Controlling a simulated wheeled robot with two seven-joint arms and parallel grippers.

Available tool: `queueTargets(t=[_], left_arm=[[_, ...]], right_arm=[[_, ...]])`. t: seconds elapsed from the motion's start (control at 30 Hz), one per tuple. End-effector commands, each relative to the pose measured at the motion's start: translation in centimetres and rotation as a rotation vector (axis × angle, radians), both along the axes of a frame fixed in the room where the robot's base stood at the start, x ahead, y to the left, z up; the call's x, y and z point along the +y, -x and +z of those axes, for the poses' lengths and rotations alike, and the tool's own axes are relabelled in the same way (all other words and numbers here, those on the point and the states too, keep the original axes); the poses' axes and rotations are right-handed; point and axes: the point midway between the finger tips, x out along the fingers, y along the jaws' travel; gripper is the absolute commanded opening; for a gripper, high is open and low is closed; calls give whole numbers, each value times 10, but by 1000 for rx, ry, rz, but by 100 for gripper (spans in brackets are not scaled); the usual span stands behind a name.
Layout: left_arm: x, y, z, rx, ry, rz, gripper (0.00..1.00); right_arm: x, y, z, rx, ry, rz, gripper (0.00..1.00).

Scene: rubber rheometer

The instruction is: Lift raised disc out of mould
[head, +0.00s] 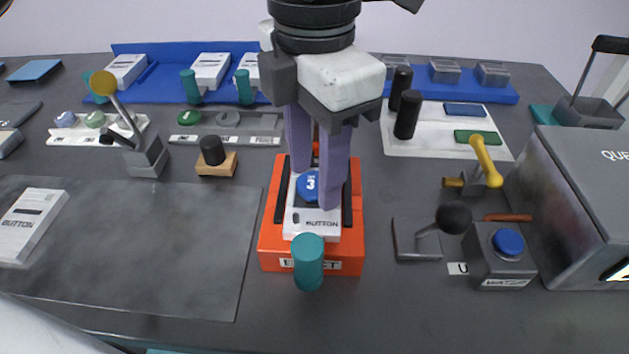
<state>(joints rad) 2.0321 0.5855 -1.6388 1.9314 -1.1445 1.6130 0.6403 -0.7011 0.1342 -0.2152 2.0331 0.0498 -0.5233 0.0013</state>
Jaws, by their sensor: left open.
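A blue disc (307,187) marked 3 sits in the white mould labelled BUTTON (312,224). The mould lies in an orange base (270,245) with black side rails, and a teal cylinder (308,262) stands at its front. My left gripper (316,187) points down over the mould. Its purple fingers are open on either side of the disc. The right finger hides part of the disc and mould; whether either finger touches the disc I cannot tell. My right gripper is not in view.
A lever (118,97) with a yellow knob stands left, beside a black-knobbed wooden block (213,158). On the right are a yellow-handled clamp (483,160), a black-ball lever (453,217), a blue-button box (508,242) and a large grey machine (575,200). The grey mat (130,240) is mostly clear.

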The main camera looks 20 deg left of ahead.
Motion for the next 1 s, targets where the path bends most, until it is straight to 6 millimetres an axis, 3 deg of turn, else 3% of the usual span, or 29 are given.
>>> queueTargets(t=[0.13, 0.33, 0.63, 1.0], left_arm=[[0, 0, 0, 0, 0, 0, 43], [0, 0, 0, 0, 0, 0, 12], [0, -1, 6, -2, 1, 1, 12], [-1, -1, 75, -4, 2, -1, 12]], right_arm=[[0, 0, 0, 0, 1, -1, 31], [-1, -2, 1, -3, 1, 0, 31], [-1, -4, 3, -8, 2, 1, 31], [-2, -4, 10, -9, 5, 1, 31]])
